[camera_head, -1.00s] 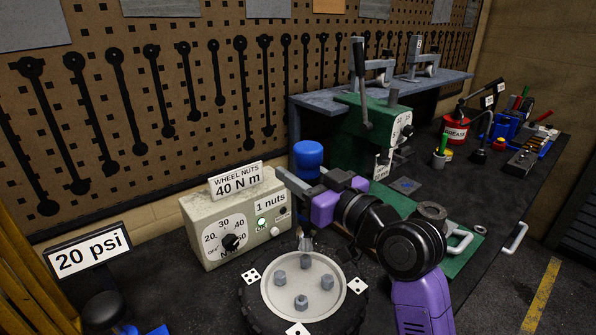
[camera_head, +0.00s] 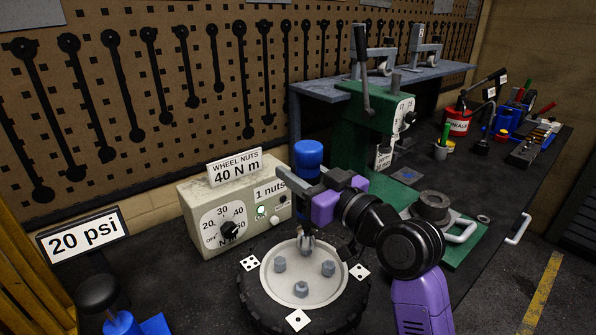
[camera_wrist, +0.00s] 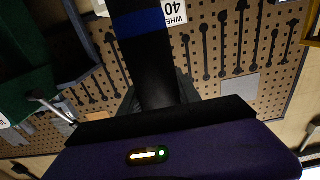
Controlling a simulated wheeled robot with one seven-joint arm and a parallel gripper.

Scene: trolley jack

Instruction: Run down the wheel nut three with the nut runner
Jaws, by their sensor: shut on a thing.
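My gripper (camera_head: 316,187) is shut on the nut runner (camera_head: 307,157), an upright dark tool with a blue top. The wrist view also shows its black body with a blue band (camera_wrist: 140,22). Its silver socket end (camera_head: 306,240) is over the back part of the wheel's pale hub (camera_head: 304,262). Whether it touches a nut there is hidden. Grey nuts stand at the left (camera_head: 279,265), front (camera_head: 301,289) and right (camera_head: 328,268) of the hub. Pip cards mark the wheel; the front card (camera_head: 298,319) has one pip. No back card shows.
A beige controller (camera_head: 215,222) left of the runner has a dial, a lit green lamp and a "1 nuts" label. A sign above it reads "WHEEL NUTS 40 N m" (camera_head: 236,168). A green press (camera_head: 365,135) stands behind; a "20 psi" sign (camera_head: 82,235) is at left.

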